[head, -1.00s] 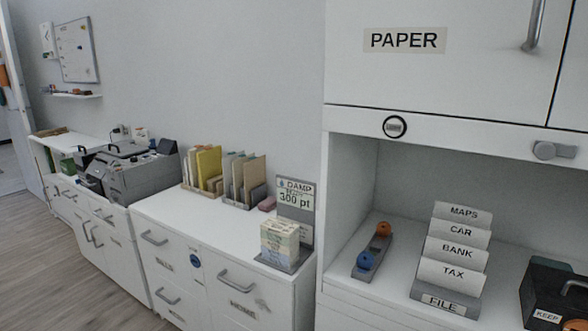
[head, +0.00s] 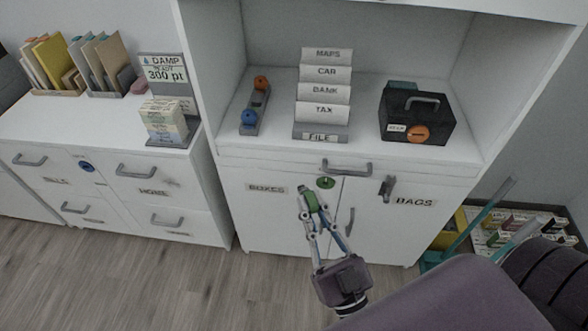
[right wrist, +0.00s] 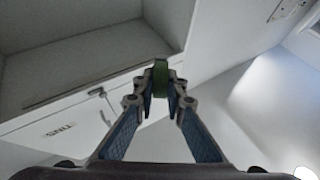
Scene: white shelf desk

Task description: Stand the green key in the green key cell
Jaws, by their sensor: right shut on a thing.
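The green key (head: 312,202) is between the fingertips of my right gripper (head: 312,208), which is shut on it in front of the lower cabinet doors. In the right wrist view the key (right wrist: 161,76) shows as a green block between the fingertips (right wrist: 160,98). A key rack (head: 256,99) stands at the left of the desk niche. An orange key (head: 262,83) stands in its far end and a blue key (head: 249,117) in its near end. The middle of the rack is empty; its cell colour is too small to tell. My left gripper is out of view.
A file stand (head: 321,132) and a black box (head: 417,115) stand right of the rack. A drawer handle (head: 347,168) sticks out below the desk top.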

